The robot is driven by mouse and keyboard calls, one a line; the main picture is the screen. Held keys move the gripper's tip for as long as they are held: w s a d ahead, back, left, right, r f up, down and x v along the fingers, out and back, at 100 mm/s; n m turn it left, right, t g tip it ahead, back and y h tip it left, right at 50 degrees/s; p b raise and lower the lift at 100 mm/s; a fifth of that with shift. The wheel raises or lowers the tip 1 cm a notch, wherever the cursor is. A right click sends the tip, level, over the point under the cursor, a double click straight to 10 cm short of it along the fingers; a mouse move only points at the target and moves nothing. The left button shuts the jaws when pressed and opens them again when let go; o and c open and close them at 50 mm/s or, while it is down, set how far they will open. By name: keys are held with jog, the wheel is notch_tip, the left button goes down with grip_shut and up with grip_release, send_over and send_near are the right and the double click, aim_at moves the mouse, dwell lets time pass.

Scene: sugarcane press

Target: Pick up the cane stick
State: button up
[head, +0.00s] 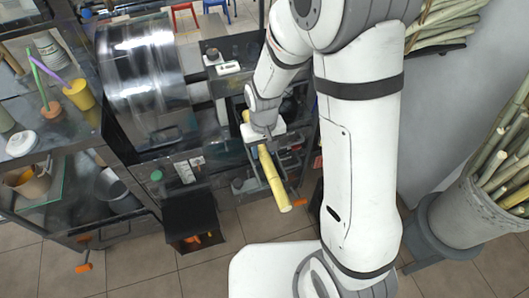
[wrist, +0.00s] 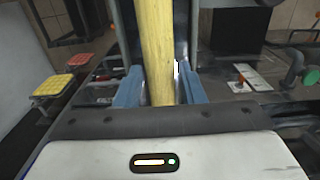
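The cane stick (head: 274,181) is a pale yellow rod. It slants through my gripper (head: 264,135) in the head view, with its lower end reaching out toward the front of the dark machine frame. In the wrist view the cane stick (wrist: 156,42) runs from the top edge down between the two blue fingers of my gripper (wrist: 160,88). The fingers lie close against both of its sides and look shut on it. The lower contact is partly hidden by the gripper body. I cannot tell whether the stick still touches the frame.
A metal press drum (head: 143,65) stands left of my gripper. Shelves at the far left hold a yellow cup (head: 79,94) with straws. A grey bin (head: 470,215) of cane stands at the right. A black box (head: 190,215) sits below. Tiled floor in front is mostly clear.

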jog(key=shift+f, duration=0.45)
jog(key=c, duration=0.8)
jog(key=shift+r, duration=0.15)
